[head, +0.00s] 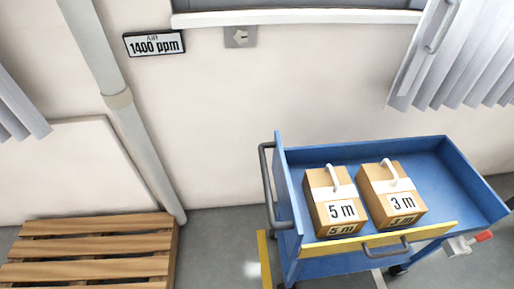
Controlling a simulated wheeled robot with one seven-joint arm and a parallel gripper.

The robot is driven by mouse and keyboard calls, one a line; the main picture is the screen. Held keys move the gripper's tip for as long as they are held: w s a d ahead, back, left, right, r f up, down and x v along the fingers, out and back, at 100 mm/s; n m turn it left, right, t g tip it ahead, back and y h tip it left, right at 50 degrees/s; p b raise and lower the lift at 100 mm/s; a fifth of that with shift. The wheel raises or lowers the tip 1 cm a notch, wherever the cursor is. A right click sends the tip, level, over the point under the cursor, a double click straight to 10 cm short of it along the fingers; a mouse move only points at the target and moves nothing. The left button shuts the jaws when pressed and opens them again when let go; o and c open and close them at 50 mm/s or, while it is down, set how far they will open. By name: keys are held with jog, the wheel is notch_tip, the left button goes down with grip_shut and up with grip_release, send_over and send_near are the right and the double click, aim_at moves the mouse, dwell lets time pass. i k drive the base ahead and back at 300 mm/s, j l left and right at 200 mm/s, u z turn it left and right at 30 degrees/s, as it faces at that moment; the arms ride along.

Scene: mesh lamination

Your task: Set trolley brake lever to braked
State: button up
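The blue trolley (440,150) stands at the right, with a raised rim, a yellow front panel (350,247) and a dark push handle (266,185) on its left end. A small lever with a red tip (483,237) sticks out from a light grey mount (457,246) at its lower right front corner. The lever points right and slightly up. I cannot read any brake marking beside it. My gripper is not in view.
Two cardboard boxes labelled 5 m (331,202) and 3 m (391,193) sit in the trolley. A wooden pallet (90,255) lies at lower left. A grey pipe (125,110) runs down the wall. Clear floor (215,240) lies between pallet and trolley.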

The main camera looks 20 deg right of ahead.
aim_at(483, 237)
jog(key=j+z, duration=0.5)
jog(key=j, duration=0.3)
jog(key=z, duration=1.45)
